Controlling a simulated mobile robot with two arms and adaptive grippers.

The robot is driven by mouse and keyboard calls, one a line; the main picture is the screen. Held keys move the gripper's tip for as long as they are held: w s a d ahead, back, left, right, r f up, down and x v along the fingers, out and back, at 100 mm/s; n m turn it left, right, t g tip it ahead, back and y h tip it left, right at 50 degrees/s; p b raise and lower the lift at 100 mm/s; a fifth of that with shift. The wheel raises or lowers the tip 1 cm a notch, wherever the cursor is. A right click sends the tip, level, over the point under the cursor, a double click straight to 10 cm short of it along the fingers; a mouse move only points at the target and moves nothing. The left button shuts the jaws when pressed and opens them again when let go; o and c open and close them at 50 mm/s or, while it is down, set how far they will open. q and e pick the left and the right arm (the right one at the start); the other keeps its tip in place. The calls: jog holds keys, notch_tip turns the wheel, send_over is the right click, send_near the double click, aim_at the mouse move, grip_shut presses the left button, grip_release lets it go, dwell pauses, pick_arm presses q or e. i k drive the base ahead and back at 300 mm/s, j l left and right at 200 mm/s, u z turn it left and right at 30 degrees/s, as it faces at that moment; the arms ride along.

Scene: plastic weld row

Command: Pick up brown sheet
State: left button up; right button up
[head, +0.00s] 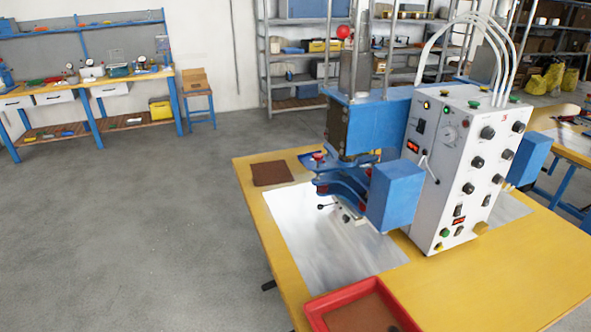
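A brown sheet (272,173) lies flat on the far left corner of the yellow table (262,222), left of the blue welding machine. Another brown sheet or brown bottom (362,315) shows inside the red tray (330,302) at the table's front edge; I cannot tell which it is. The tray is cut off by the bottom of the picture. Neither of my grippers is in view.
The welding machine (378,130) and its white control box (462,165) stand mid-table on a metal plate (325,250). A workbench (90,85), stool (197,95) and shelves (300,60) stand behind. The floor (130,240) at left is clear.

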aim_at(272, 172)
jog(key=i+j, duration=0.25)
jog(key=j, duration=0.15)
jog(key=i+j, duration=0.2)
jog(key=j, duration=0.2)
jog(key=i+j, duration=0.25)
jog(key=j, duration=0.15)
jog(key=i+j, duration=0.2)
jog(key=j, duration=0.2)
jog(key=i+j, duration=0.25)
jog(key=j, duration=0.15)
